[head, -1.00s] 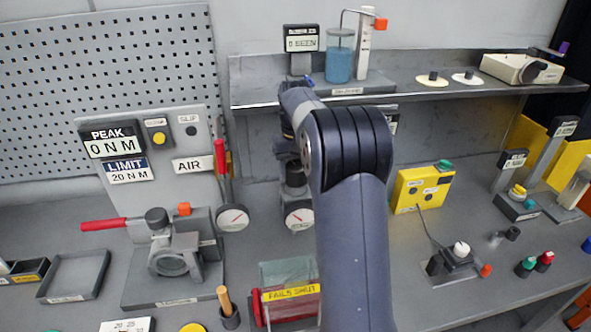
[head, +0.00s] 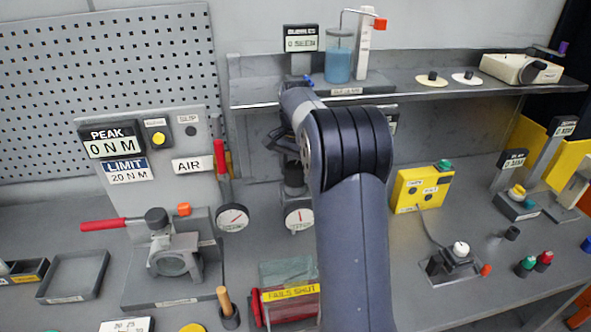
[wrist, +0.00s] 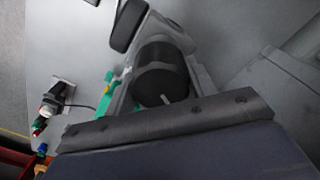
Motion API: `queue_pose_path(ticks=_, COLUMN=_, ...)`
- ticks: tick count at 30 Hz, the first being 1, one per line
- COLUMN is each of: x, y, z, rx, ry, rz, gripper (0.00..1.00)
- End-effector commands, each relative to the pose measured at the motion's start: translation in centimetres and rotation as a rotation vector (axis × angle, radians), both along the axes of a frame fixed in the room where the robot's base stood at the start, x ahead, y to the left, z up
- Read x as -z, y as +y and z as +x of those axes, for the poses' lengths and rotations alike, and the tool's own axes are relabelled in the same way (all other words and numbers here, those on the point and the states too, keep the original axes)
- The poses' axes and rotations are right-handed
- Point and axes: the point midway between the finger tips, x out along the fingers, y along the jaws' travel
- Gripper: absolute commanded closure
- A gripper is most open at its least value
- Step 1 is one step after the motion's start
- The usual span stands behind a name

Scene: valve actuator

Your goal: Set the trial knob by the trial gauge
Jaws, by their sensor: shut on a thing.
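My gripper (head: 286,143) is at the far end of my arm, mostly behind it in the head view. It is shut on a black round knob, likely the trial knob (wrist: 163,72), whose white mark line shows at its near edge in the wrist view. A dark knob body (head: 294,173) shows just below my gripper. A round white gauge (head: 299,218), likely the trial gauge, sits directly below it, its red needle pointing about straight up. The gauge's right edge is close to my arm, and its label is too small to read.
A second round gauge (head: 232,217) is left of the first, beneath a red-handled lever (head: 220,160). A vise-like fixture (head: 172,258) stands at left. A shelf (head: 430,90) with a blue beaker (head: 339,65) is above. A yellow box (head: 422,187) is right of my arm.

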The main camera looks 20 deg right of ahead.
Motion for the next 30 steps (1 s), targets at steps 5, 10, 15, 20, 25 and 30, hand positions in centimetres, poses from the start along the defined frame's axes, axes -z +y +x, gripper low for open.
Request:
queue_pose_path(ticks=5, x=-0.06, y=-0.04, z=0.02, rx=0.054, ry=-0.001, rz=-0.002, gripper=0.70)
queue_pose_path(ticks=10, x=-0.07, y=-0.04, z=0.02, rx=0.076, ry=-0.001, rz=-0.002, gripper=0.70)
queue_pose_path(ticks=15, x=-0.07, y=-0.04, z=0.02, rx=0.080, ry=-0.001, rz=-0.002, gripper=0.70)
queue_pose_path(ticks=20, x=-0.07, y=-0.04, z=0.02, rx=0.079, ry=-0.001, rz=-0.002, gripper=0.70)
queue_pose_path(ticks=25, x=-0.06, y=-0.03, z=0.01, rx=0.078, ry=-0.001, rz=-0.002, gripper=0.38)
queue_pose_path(ticks=30, x=-0.04, y=-0.02, z=0.00, rx=0.078, ry=-0.001, rz=-0.001, gripper=0.25)
